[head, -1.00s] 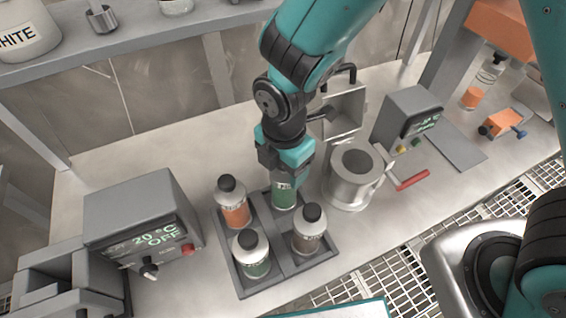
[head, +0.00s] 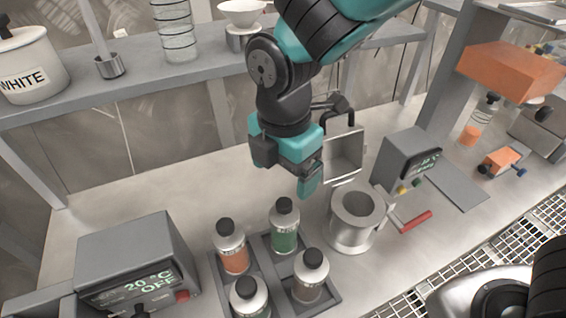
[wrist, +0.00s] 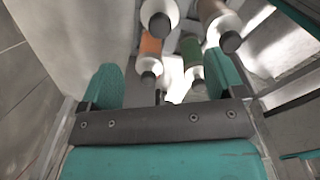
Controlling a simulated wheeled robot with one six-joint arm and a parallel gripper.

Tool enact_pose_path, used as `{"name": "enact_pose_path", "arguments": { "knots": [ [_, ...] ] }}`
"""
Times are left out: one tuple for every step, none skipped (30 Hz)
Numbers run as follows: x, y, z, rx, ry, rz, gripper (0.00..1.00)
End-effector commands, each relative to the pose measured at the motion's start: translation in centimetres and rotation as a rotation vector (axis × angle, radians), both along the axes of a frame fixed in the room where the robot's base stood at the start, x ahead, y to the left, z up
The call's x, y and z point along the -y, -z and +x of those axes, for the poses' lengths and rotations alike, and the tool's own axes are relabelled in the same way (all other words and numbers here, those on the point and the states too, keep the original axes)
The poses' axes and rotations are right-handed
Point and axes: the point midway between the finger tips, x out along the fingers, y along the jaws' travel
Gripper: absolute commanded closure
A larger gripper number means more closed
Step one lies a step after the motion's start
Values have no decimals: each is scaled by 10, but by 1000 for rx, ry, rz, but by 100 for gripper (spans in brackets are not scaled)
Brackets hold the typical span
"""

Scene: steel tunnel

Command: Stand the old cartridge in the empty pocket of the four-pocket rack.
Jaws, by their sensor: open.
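The four-pocket rack (head: 262,262) stands on the bench, with a bottle-like cartridge upright in each pocket. The green-banded cartridge (head: 284,228) in the back right pocket is the one my gripper was at; it shows upright, its cap clear of the fingers. An orange cartridge (head: 232,248) stands back left, a brownish one (head: 310,275) front right, and another (head: 249,298) front left, cut by the frame edge. My gripper (head: 309,180) is open and empty, above and behind the green cartridge. In the wrist view, the orange (wrist: 151,50) and green (wrist: 193,58) cartridges appear beyond the open fingers (wrist: 163,82).
A metal pot (head: 354,222) with a red-handled lever (head: 412,222) stands right of the rack. A heater-like box (head: 135,262) reading 20 °C OFF stands left. A second display box (head: 408,160) is at right. A shelf (head: 140,75) runs behind; the bench behind the rack is clear.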

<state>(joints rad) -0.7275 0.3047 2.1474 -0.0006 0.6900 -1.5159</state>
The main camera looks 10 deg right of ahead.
Motion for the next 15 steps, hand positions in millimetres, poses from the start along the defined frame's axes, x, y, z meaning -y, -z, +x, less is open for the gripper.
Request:
{"name": "enact_pose_path", "arguments": {
  "knots": [
    [0, -6, 0, 2, 0, 2, 12],
    [0, -8, 0, 2, 0, 2, 12],
    [0, -11, 0, 2, 0, 1, 12],
    [0, -12, 0, 1, 0, 1, 12],
    [0, -13, 0, 0, 0, 0, 12],
    [0, -14, 0, 0, 0, 0, 12],
    [0, -15, 0, 0, 1, 0, 12],
    [1, -16, 0, -1, 6, 1, 12],
    [3, -17, -1, -1, 26, 6, 12],
    [5, -19, -1, -2, 52, 12, 12],
    [9, -22, -2, -5, 91, 20, 12],
    [16, -27, -5, -11, 164, 37, 12],
    [22, -32, -8, -15, 234, 53, 12],
    [29, -37, -11, -24, 315, 70, 12],
    [39, -45, -17, -38, 437, 96, 12]
  ]
}}
